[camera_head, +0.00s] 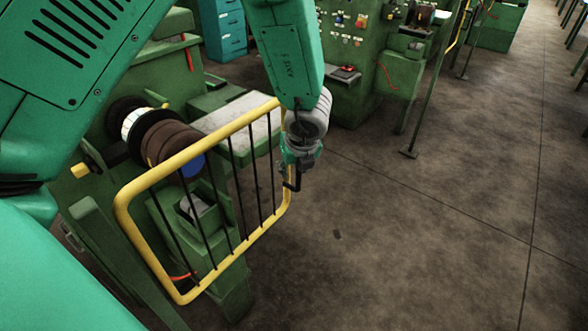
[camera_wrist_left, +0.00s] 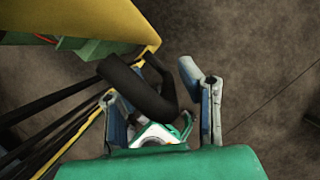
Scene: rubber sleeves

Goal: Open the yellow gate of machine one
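The yellow gate (camera_head: 205,147) of the green machine is a yellow tube frame with black vertical bars. In the head view it stands across the front of the machine's brown roller. In the left wrist view its yellow frame (camera_wrist_left: 75,18) fills the upper left. My left gripper (camera_head: 292,172) is at the gate's right end. In the left wrist view my left gripper (camera_wrist_left: 152,88) has its fingers apart, with a thick black bent handle (camera_wrist_left: 140,92) reaching between them. I cannot tell whether the fingers touch the handle. My right gripper is not in view.
The green machine (camera_head: 165,60) with a brown roller (camera_head: 165,140) stands behind the gate. A green control cabinet (camera_head: 350,80) with buttons stands beyond. A thin green post (camera_head: 430,90) rises farther right. The concrete floor (camera_head: 400,230) right of the gate is clear.

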